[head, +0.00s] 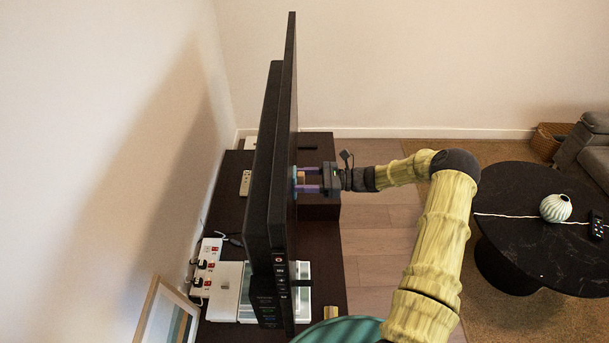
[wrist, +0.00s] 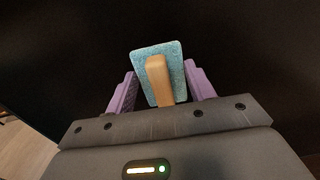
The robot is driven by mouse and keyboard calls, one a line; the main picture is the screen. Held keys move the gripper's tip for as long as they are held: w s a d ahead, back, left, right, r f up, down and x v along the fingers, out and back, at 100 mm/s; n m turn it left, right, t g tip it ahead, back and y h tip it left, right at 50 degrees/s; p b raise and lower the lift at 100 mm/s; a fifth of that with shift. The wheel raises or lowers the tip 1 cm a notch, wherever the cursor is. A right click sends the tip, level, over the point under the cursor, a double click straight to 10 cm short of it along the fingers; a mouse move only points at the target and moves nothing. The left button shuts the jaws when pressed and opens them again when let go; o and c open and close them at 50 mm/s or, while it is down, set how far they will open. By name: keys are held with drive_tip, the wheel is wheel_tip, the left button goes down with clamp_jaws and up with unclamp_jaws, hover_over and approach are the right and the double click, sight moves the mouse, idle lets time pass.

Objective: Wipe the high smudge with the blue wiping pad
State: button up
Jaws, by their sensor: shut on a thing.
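The blue wiping pad (wrist: 175,60) has a light wooden handle (wrist: 158,78) and sits between the purple fingers of my gripper (wrist: 160,88) in the wrist view. My gripper is shut on the pad. In the head view my gripper (head: 307,180) points left at the dark television screen (head: 291,110), which is seen nearly edge-on. The pad (head: 294,180) is at the screen face there; whether it touches cannot be told. In the wrist view the dark screen (wrist: 60,60) fills the background. I see no smudge in either view.
The television stands over a dark cabinet (head: 325,250) along the wall. A power strip (head: 205,262), a white remote (head: 245,183) and a picture frame (head: 165,312) are left of it.

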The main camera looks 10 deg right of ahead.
drive_tip(key=s, duration=0.1)
drive_tip(key=s+p, duration=0.1)
drive_tip(key=s, duration=0.1)
drive_tip(key=shift+a, duration=0.35)
drive_tip(key=s+d, duration=0.1)
drive_tip(key=d, duration=0.5)
idle(0.5)
drive_tip(key=shift+d, duration=0.1)
drive_tip(key=d, duration=0.2)
drive_tip(key=shift+s+d, duration=0.35)
drive_tip(key=shift+a+r, duration=0.1)
drive_tip(key=shift+r, duration=0.05)
idle(0.4)
